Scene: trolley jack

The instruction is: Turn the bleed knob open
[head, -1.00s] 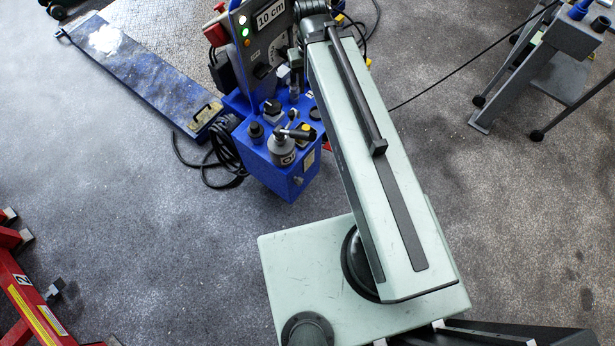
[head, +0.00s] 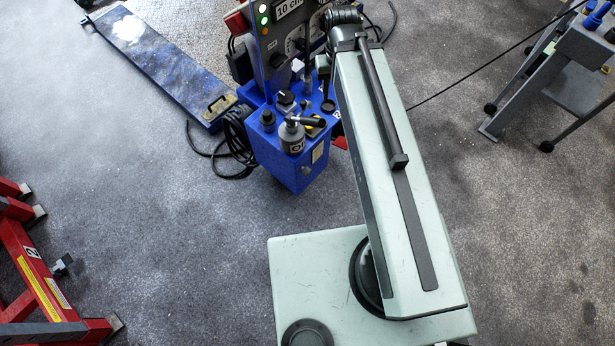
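The blue jack unit (head: 300,172) stands left of my arm, with its dark control panel behind. On its top are a black knob with a pale mark (head: 286,99) and a smaller dark knob (head: 267,120). I cannot tell for certain which is the bleed knob, nor read its setting. My gripper (head: 325,88) is small in the view, at the far end of my arm, over the right part of the blue top. It is partly hidden by the arm, and its fingers are too small and dark to read. I see nothing held.
A grey bottle (head: 292,138) with a dark spout stands at the blue top's front. Black cable (head: 236,140) lies left of the unit, beside a blue ramp (head: 160,65). A red frame (head: 35,275) is at left, a grey stand (head: 535,75) at right. Floor between is clear.

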